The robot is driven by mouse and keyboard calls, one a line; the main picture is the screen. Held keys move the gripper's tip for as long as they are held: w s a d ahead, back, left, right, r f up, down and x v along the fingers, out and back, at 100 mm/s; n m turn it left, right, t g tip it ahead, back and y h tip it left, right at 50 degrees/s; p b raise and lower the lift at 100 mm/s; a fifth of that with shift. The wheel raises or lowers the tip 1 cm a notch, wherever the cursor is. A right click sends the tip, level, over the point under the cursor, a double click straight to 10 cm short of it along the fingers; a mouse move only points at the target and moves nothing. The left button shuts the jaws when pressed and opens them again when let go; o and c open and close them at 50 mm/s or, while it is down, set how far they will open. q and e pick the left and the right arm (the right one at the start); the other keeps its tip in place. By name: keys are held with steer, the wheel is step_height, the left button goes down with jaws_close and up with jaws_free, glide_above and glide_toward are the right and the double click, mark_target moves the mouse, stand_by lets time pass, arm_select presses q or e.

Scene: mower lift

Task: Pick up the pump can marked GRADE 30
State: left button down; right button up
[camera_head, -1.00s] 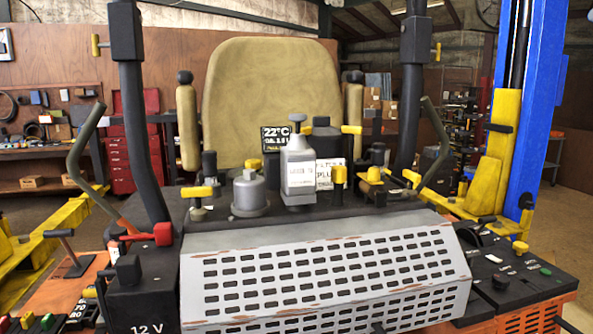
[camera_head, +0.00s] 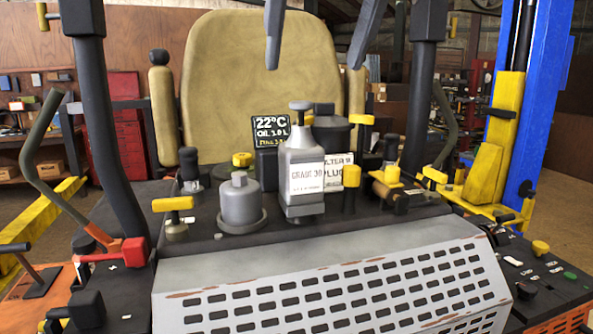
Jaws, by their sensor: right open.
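The pump can marked GRADE 30 (camera_head: 302,170) stands upright on the dark top deck of the mower, a grey bottle with a white label and a pump head. My right gripper (camera_head: 317,62) hangs in from the top edge, its two dark fingers apart and empty. The fingertips are above and behind or over the can's pump head in the picture, not touching it as far as I can tell. My left gripper is not in view.
A grey domed cap (camera_head: 240,203) stands left of the can. A dark canister (camera_head: 331,134) and a white label card (camera_head: 350,171) are behind it. Yellow-topped knobs (camera_head: 349,186) crowd the right side. A small display (camera_head: 271,130) and the tan seat (camera_head: 232,70) are behind.

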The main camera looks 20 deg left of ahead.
steer(key=p, duration=0.4)
glide_toward(303, 134)
steer(key=x, duration=0.6)
steer(key=shift+s+a+f, duration=0.1)
steer(key=shift+a+f, duration=0.1)
steer(key=shift+a, duration=0.05)
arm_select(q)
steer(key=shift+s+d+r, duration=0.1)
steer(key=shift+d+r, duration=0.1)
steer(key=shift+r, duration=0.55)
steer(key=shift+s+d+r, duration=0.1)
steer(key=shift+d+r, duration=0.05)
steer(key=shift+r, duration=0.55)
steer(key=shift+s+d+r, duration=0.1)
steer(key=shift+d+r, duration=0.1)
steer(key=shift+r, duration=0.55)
arm_select(e)
steer(key=shift+a+f, duration=0.15)
steer(key=shift+f, duration=0.35)
arm_select(q)
steer(key=shift+p, duration=0.3)
